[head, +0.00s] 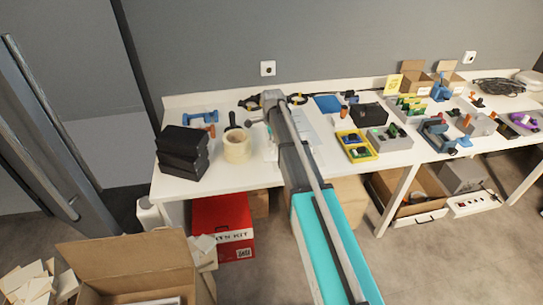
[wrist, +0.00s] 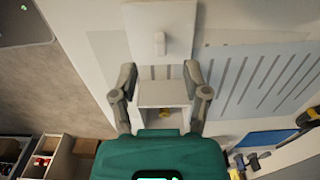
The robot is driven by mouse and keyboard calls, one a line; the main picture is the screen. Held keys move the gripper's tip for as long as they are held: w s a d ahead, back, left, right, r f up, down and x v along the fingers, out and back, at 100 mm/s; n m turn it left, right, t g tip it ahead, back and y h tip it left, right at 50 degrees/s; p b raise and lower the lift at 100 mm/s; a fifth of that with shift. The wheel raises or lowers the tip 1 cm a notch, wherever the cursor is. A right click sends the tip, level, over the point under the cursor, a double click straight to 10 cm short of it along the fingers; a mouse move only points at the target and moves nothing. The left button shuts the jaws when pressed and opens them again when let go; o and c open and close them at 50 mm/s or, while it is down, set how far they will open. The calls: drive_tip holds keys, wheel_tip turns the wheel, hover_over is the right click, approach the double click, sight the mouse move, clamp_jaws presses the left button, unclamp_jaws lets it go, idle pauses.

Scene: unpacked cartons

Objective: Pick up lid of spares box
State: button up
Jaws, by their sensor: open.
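A pale lid with a small upright handle (wrist: 160,42) shows at the top middle of the wrist view. Below it is a small white box (wrist: 150,92), partly open, with something yellow inside; this appears to be the spares box. My gripper (wrist: 160,72) is open, one finger on each side of the white box, with the lid handle beyond its fingertips. Whether the fingers touch anything cannot be told. In the head view my arm reaches over the white table, and the lid and box are not clearly visible there.
The white table (head: 190,104) holds black boxes (head: 183,152) and a tape roll (head: 237,145) at left, and a yellow tray (head: 357,146) at right. A slotted sheet (wrist: 255,82) lies right of the gripper. An open carton (head: 125,252) stands at front left.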

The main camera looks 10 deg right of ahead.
sight(272, 153)
drive_tip(key=shift+f+b, duration=2.4)
drive_tip(key=shift+f, duration=0.15)
clamp_jaws()
